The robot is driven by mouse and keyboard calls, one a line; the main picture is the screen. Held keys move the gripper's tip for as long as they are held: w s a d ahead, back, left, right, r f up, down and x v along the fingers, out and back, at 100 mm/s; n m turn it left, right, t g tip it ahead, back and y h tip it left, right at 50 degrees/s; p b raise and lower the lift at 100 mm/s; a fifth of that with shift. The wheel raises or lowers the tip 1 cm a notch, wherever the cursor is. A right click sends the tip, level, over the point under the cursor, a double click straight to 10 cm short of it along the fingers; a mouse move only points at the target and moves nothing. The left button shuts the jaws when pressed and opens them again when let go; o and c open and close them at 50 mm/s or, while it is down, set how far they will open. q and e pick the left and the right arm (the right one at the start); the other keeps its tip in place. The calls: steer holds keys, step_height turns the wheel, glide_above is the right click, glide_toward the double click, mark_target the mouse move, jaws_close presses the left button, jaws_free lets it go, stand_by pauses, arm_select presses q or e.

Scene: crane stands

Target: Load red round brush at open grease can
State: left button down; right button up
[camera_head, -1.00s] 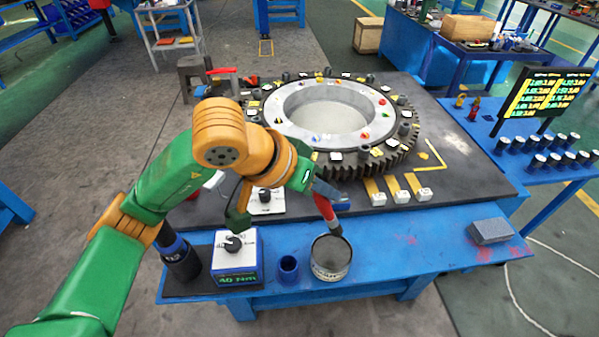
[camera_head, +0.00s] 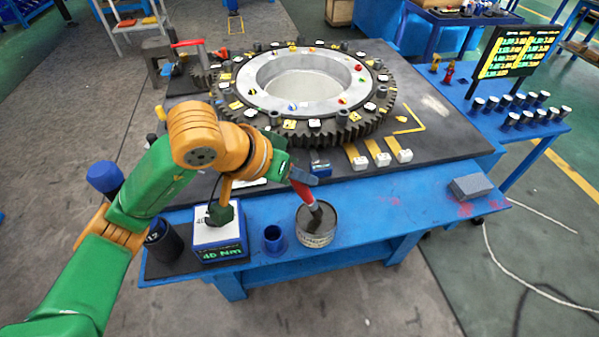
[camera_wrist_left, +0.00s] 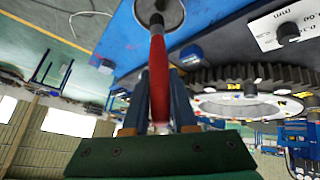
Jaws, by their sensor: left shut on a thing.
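My left gripper (camera_head: 295,174) is shut on the red round brush (camera_head: 304,193) and points it down and to the right, tilted. The brush's dark bristle end (camera_head: 314,209) is at the mouth of the open grease can (camera_head: 316,238), a grey round tin on the blue bench's front ledge. How deep the bristles sit I cannot tell. In the left wrist view the red brush handle (camera_wrist_left: 158,82) runs between my fingers towards the can (camera_wrist_left: 176,14), its bristles overlapping the can's opening. My right gripper is not in view.
Left of the can stand a small blue cup (camera_head: 273,241) and a 40 Nm box (camera_head: 221,238). A grey block (camera_head: 471,187) lies on the right of the ledge. A large gear ring (camera_head: 352,125) fills the bench behind.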

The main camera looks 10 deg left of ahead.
arm_select(q)
steer(key=shift+f+b, duration=0.55)
steer(key=shift+b, duration=0.1)
stand_by(0.6)
steer(key=shift+b, duration=0.4)
stand_by(1.0)
stand_by(0.4)
step_height(320, 180, up, 7)
steer(key=p, duration=0.4)
stand_by(0.7)
